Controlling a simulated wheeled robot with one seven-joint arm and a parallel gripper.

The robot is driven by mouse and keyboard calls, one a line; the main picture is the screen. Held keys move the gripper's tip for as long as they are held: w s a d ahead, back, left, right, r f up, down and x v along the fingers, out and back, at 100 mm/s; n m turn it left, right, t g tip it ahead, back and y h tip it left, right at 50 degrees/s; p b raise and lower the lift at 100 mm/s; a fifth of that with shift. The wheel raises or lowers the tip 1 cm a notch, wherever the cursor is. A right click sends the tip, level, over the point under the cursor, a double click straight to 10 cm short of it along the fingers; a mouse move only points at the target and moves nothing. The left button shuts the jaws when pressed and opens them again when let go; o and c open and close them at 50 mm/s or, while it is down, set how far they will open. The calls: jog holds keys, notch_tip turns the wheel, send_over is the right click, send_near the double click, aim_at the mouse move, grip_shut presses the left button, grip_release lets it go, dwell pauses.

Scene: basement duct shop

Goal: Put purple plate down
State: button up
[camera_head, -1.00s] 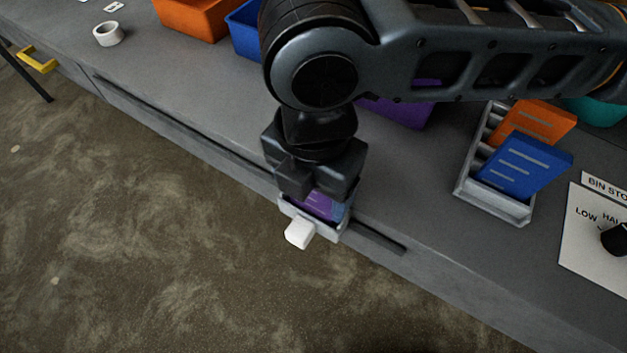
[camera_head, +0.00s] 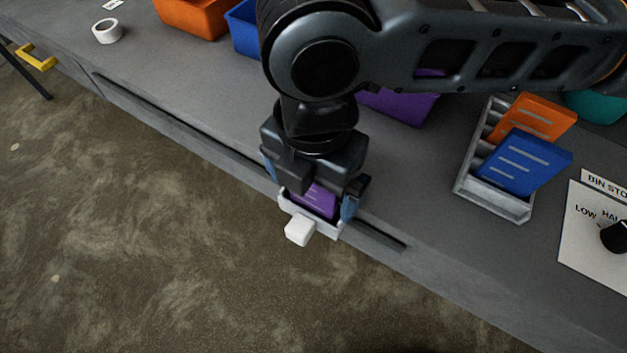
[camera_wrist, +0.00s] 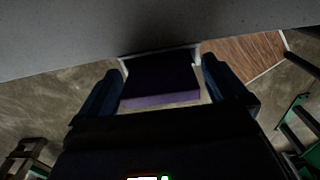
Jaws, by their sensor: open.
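The purple plate (camera_head: 314,198) sits in a small light grey holder (camera_head: 328,231) with a white block-shaped front, at the front edge of the grey bench. My gripper (camera_head: 312,200) is right above the holder, pointing down, with its fingers open on either side of the plate. In the wrist view the purple plate (camera_wrist: 160,82) lies between the two blue fingers (camera_wrist: 160,92), with a gap visible on each side. The plate's upper end is partly hidden by my gripper in the head view.
A slotted rack (camera_head: 492,195) holds an orange plate (camera_head: 533,117) and a blue plate (camera_head: 524,160) on the right. Orange, blue, purple and teal bins stand at the back. A tape roll (camera_head: 106,31) lies at left.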

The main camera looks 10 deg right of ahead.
notch_tip(320, 180, up, 11)
jog(key=shift+r, duration=0.2)
